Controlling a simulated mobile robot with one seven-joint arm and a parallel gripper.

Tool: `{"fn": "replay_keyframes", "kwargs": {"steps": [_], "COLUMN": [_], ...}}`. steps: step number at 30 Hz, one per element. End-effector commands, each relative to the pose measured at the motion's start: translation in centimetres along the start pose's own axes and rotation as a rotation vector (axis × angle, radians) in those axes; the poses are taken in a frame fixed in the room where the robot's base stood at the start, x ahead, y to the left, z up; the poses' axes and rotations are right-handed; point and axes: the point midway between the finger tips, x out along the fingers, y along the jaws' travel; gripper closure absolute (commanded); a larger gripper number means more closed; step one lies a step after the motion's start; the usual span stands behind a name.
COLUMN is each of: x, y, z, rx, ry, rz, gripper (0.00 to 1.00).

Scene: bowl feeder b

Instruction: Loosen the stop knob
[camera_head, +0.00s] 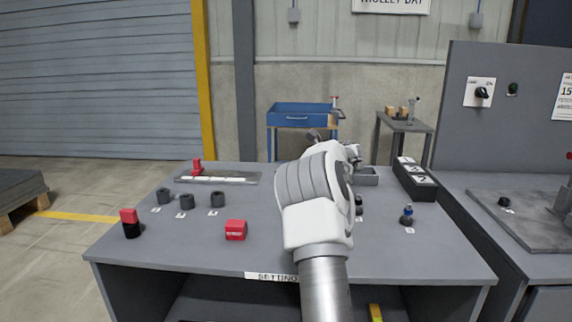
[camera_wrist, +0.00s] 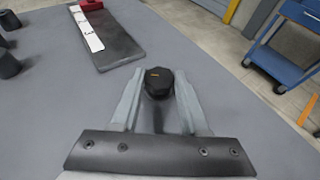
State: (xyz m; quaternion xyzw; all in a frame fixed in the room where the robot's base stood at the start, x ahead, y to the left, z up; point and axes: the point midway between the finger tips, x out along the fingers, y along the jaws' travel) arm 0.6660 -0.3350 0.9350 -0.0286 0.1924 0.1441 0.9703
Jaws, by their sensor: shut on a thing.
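My gripper (camera_wrist: 158,92) is shut on a black faceted knob (camera_wrist: 158,80) with a small orange mark on its top. The knob sits between the fingertips in the wrist view, over the grey table. I cannot tell whether it rests on the table or is held above it. In the head view my own arm hides the gripper and this knob. A rail plate with a white scale strip (camera_wrist: 88,30) lies at the upper left of the wrist view. A red block (camera_wrist: 91,4) is at its far end, and it also shows in the head view (camera_head: 197,167).
Several dark cylinders (camera_head: 186,202) stand at the table's left. A red-topped black piece (camera_head: 130,222) and a red box (camera_head: 236,230) are nearer the front. A blue-topped piece (camera_head: 407,215) and a black numbered box (camera_head: 414,180) are at right. A blue cart (camera_head: 300,112) stands behind.

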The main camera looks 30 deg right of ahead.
Motion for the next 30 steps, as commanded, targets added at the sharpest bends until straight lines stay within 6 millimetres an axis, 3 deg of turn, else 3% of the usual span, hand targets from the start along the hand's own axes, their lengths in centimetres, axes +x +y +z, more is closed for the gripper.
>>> {"fn": "replay_keyframes", "kwargs": {"steps": [12,28,29,30], "x": [0.07,0.18,0.18,0.18], "y": [-0.32,-0.25,-0.25,-0.24], "z": [-0.05,-0.10,-0.10,-0.10], "rx": [-0.060,-0.067,-0.067,-0.067], "ry": [0.003,0.002,0.002,0.002], "rz": [0.145,0.164,0.164,0.164], "gripper": [1.00,1.00,0.52,0.45]}}
